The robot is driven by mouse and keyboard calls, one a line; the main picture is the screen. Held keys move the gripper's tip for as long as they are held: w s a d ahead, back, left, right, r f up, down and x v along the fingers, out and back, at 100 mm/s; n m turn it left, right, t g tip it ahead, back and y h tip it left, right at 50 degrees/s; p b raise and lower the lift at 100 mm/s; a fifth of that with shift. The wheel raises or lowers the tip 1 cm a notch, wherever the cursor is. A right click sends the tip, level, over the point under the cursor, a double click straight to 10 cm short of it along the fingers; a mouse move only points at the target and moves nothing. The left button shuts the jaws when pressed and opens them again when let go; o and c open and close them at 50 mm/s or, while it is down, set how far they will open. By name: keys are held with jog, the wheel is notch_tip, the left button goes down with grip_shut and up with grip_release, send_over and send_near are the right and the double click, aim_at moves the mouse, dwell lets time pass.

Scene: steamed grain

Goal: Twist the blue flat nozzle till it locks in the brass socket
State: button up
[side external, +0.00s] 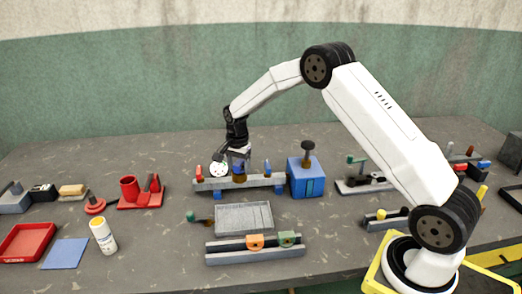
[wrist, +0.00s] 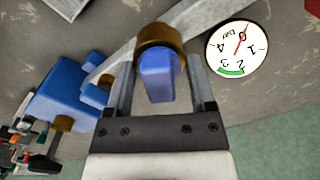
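The blue flat nozzle (wrist: 158,82) sits in the brass socket (wrist: 160,36) and points toward my wrist camera. In the side external view the brass socket (side external: 239,178) stands on a grey rail (side external: 262,182). My gripper (wrist: 161,66) has one finger on each side of the nozzle. A narrow gap shows between each finger and the nozzle, so it looks open around it. In the side external view my gripper (side external: 237,156) points down over the socket and partly hides the nozzle. Whether the nozzle is locked cannot be told.
A round white dial (wrist: 237,48) with a red needle and green band stands close beside the socket. A blue box (side external: 306,178) with a dark knob is at the rail's right end. A grey tray (side external: 243,205) lies in front. A red fixture (side external: 141,197) stands left.

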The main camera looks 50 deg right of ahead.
jog(key=shift+c, duration=0.9)
jog(key=m, duration=0.5)
jog(key=shift+m, duration=0.7)
jog(key=shift+d+r+m, duration=0.1)
jog(key=shift+d+m, duration=0.05)
jog(key=shift+m, duration=0.15)
